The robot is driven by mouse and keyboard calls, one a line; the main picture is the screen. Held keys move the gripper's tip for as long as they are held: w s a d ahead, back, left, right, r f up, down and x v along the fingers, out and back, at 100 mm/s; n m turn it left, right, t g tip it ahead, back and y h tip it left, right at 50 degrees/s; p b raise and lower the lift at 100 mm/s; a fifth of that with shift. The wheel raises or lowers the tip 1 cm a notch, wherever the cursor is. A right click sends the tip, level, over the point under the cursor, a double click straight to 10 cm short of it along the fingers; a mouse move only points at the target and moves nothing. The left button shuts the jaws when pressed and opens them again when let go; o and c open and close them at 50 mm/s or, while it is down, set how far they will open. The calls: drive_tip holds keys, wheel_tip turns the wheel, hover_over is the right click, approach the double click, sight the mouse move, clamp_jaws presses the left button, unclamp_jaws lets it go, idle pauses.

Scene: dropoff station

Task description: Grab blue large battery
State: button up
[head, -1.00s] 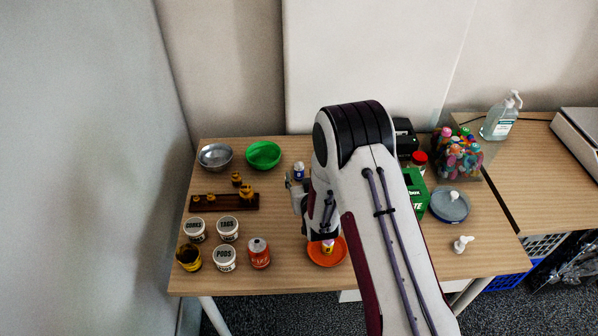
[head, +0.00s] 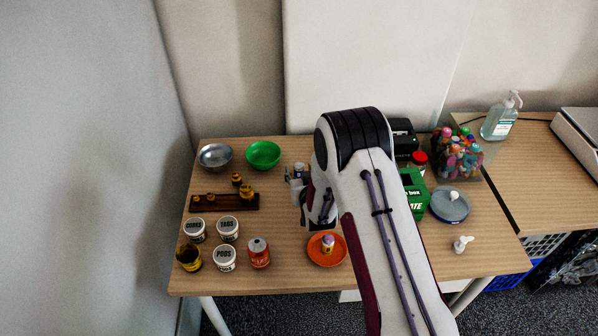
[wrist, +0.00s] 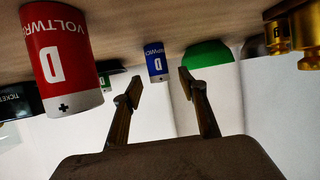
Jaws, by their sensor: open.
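The blue battery (wrist: 156,60), marked with a white D, stands on the table, seen between my open fingertips in the wrist view and apparently beyond them. A larger-looking red battery (wrist: 60,60), also marked D, is close on the left of the wrist view. My gripper (wrist: 158,88) is open with nothing between its fingers.
A green bowl (head: 263,154) and a metal bowl (head: 215,156) stand behind on the left. A wooden rack (head: 215,203) with brass weights is left. An orange plate (head: 314,259) lies in front. My arm hides part of the table.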

sight(300, 169)
drive_tip(key=shift+x, duration=1.6)
drive_tip(key=shift+d, duration=0.1)
drive_tip(key=shift+c, duration=0.4)
drive_tip(key=shift+r, duration=0.1)
clamp_jaws()
